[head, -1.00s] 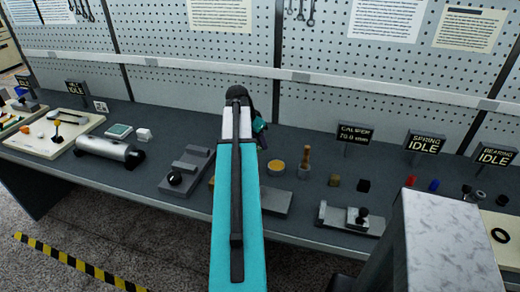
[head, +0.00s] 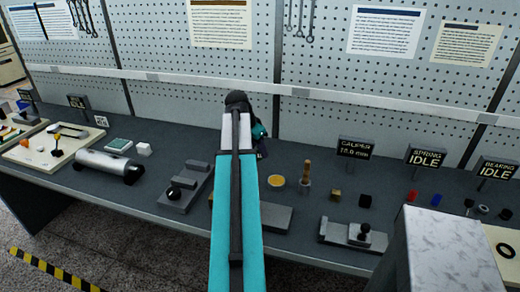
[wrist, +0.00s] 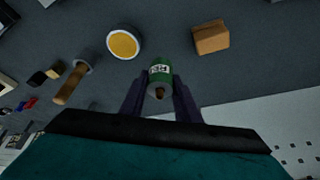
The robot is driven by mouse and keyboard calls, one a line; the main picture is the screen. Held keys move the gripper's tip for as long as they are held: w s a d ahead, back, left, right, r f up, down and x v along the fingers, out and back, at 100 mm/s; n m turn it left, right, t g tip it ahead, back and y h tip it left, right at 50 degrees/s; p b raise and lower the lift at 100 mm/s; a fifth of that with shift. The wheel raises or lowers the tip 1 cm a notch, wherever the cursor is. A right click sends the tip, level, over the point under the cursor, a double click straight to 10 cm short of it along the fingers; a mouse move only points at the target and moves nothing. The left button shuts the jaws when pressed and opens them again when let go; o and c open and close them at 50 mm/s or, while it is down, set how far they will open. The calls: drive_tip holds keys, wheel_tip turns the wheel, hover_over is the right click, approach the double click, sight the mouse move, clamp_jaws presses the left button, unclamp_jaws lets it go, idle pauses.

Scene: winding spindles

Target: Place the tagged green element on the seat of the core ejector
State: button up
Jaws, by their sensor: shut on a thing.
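A green cylindrical element (wrist: 160,70) with a white lettered tag shows in the wrist view. It sits between the two dark fingers of my gripper (wrist: 159,90), which is shut on it. A brown end shows at its near side. In the head view my arm hides the fingers and the element. I cannot tell for sure which station is the core ejector. A silver cylinder on a dark stand (head: 106,167) and a grey fixture with a black knob (head: 185,185) stand on the bench left of my arm.
Right of my arm are a yellow-topped dish (head: 276,182), a wooden-handled tool in a cup (head: 306,175), a brown block (head: 336,195), a black block (head: 365,201) and a caliper fixture (head: 345,233). A pegboard wall (head: 420,75) stands behind the bench.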

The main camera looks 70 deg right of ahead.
drive_tip(key=shift+w, duration=0.2)
drive_tip(key=w+a+r+n+t, duration=0.2)
drive_tip(key=w+a+n, duration=0.4)
drive_tip(key=w+a, duration=0.8)
drive_tip(key=w+a+r+n+t, duration=0.15)
drive_tip(key=w+a+n, duration=0.35)
drive_tip(key=w+a, duration=1)
drive_tip(key=w+a+r+n+t+y, duration=0.1)
drive_tip(key=w+a+n, duration=0.2)
drive_tip(key=a, duration=0.9)
drive_tip(key=w+a+n+t+y, duration=0.1)
drive_tip(key=w+a+n, duration=0.3)
drive_tip(key=a, duration=0.9)
drive_tip(key=w+a+r+n+t+y, duration=0.1)
drive_tip(key=w+a+n, duration=0.3)
drive_tip(key=a, duration=0.8)
drive_tip(key=shift+a+r+n+y, duration=0.2)
drive_tip(key=shift+r+n+y, duration=0.25)
drive_tip(key=shift+n, duration=0.35)
drive_tip(key=shift+w+a+f, duration=0.1)
